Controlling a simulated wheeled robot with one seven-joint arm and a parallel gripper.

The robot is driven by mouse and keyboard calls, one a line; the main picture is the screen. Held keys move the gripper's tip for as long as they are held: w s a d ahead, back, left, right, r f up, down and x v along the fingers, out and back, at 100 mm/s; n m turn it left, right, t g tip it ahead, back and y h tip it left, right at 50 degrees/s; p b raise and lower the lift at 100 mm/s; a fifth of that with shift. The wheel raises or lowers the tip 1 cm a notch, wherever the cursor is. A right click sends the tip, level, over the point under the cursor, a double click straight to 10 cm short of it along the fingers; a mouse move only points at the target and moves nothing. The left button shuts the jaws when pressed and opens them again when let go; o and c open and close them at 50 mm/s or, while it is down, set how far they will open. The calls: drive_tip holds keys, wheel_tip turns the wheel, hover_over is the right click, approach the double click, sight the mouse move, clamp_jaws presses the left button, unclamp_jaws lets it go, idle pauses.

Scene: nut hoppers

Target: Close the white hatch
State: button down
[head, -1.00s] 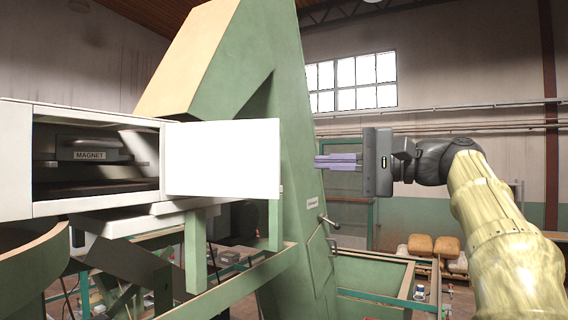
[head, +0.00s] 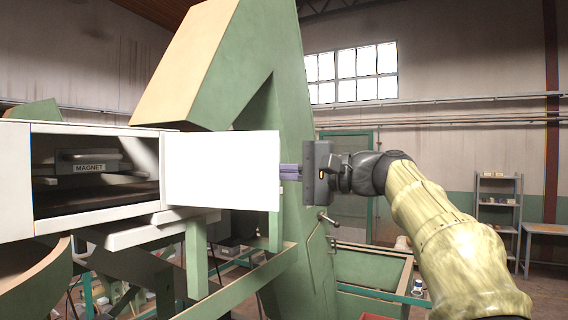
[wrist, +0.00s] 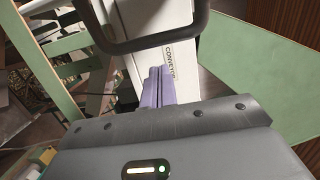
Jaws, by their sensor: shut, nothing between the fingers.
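The white hatch (head: 222,170) stands open in the head view, swung out to the right of the white housing (head: 95,128). The opening beside it shows a dark interior with a MAGNET label (head: 89,168). My gripper (head: 284,172) is shut and empty at the hatch's right edge, its purple fingers partly hidden behind that edge. I cannot tell whether they touch it.
A large green machine frame (head: 290,110) rises behind the hatch. Green rails (head: 240,292) and a green bin (head: 370,265) lie below. A grey shelf (head: 497,205) and a table (head: 546,229) stand far right. Open floor lies at the right.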

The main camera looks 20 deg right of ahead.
drive_tip(key=s, duration=0.4)
drive_tip(key=shift+d, duration=0.1)
idle(0.4)
